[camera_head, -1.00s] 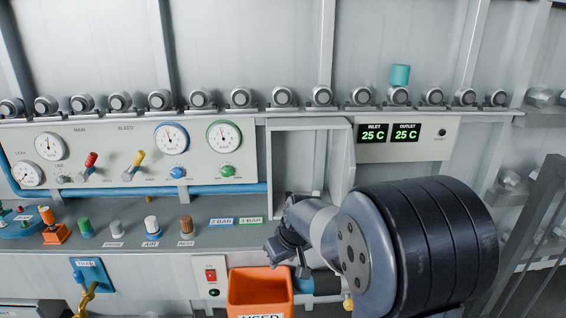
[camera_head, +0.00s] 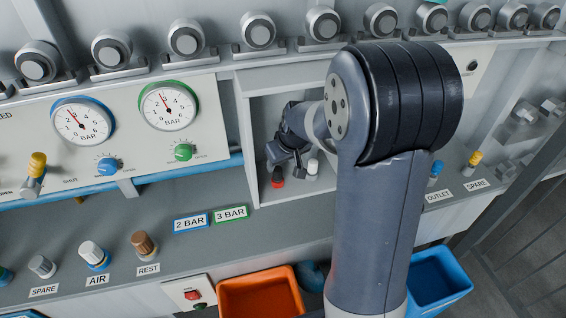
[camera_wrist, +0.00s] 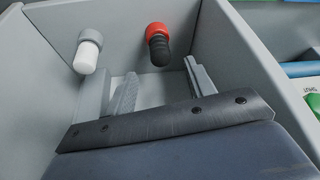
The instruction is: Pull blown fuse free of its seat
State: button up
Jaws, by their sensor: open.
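A dark fuse with a red collar (camera_head: 277,182) stands in the open recess in the wall panel. In the wrist view, this black-bodied fuse (camera_wrist: 159,48) shows at top centre. A white fuse with a grey collar (camera_head: 312,167) stands beside it; it also shows at the upper left of the wrist view (camera_wrist: 88,52). My gripper (camera_wrist: 160,76) is open and empty inside the recess. In the wrist view its fingers point toward the dark fuse, which lies beyond and between them, apparently apart from both. In the head view my gripper (camera_head: 284,152) is close above the dark fuse.
The recess walls (camera_head: 247,150) stand close around my gripper. Below are an orange bin (camera_head: 260,295) and a blue bin (camera_head: 440,276). Labelled knobs, AIR (camera_head: 94,254) and REST (camera_head: 143,243), stand on the ledge at left. Gauges (camera_head: 168,106) are above left.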

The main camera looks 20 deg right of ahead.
aim_at(278, 170)
jog(key=x, duration=0.6)
jog(key=shift+w+f, duration=0.15)
jog(key=shift+f, duration=0.05)
grip_shut()
dwell(0.7)
